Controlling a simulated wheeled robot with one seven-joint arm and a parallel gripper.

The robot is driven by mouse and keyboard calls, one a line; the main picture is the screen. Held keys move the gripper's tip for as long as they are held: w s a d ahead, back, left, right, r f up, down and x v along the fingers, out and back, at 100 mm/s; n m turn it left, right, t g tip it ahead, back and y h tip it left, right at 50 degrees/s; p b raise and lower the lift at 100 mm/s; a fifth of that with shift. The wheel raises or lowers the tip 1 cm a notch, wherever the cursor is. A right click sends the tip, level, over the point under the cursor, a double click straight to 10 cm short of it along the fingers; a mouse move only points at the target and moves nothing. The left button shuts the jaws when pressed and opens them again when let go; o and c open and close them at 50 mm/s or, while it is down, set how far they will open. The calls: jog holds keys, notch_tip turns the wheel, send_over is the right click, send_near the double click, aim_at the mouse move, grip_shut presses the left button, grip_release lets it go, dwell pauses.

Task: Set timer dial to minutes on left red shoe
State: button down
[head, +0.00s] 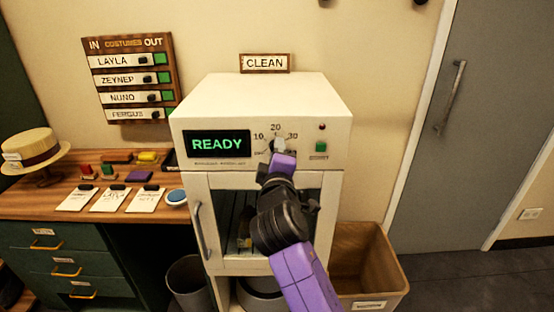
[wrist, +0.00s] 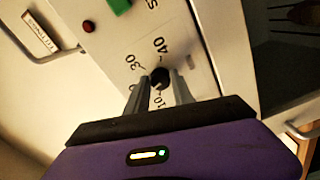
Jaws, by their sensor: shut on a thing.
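The timer dial is a small round knob (wrist: 160,77) on the front panel of a white cabinet (head: 262,103). Numbers 10, 20 and 30 show around it in the head view; 30 and 40 are readable in the wrist view. My gripper (head: 279,152) is at the dial, and in the wrist view its two grey fingers (wrist: 159,88) are closed on either side of the knob. The knob's pointer setting cannot be told. The display (head: 217,144) reads READY in green. I see no red shoe in either view.
A red lamp (head: 322,127) and green button (head: 321,147) sit right of the dial. The cabinet's glass door has a handle (head: 202,230). On the left, a wooden table holds a straw hat (head: 30,147) and several note cards (head: 109,199). A tan bin (head: 372,258) stands at right.

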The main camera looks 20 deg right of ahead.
jog(key=shift+d+f+m+b, duration=0.15)
jog(key=shift+m+b, duration=0.5)
jog(key=shift+m, duration=0.55)
jog(key=c, duration=1.1)
grip_release()
jog(key=shift+b+v, duration=0.45)
jog(key=shift+v, duration=3.45)
jog(key=shift+m, duration=0.3)
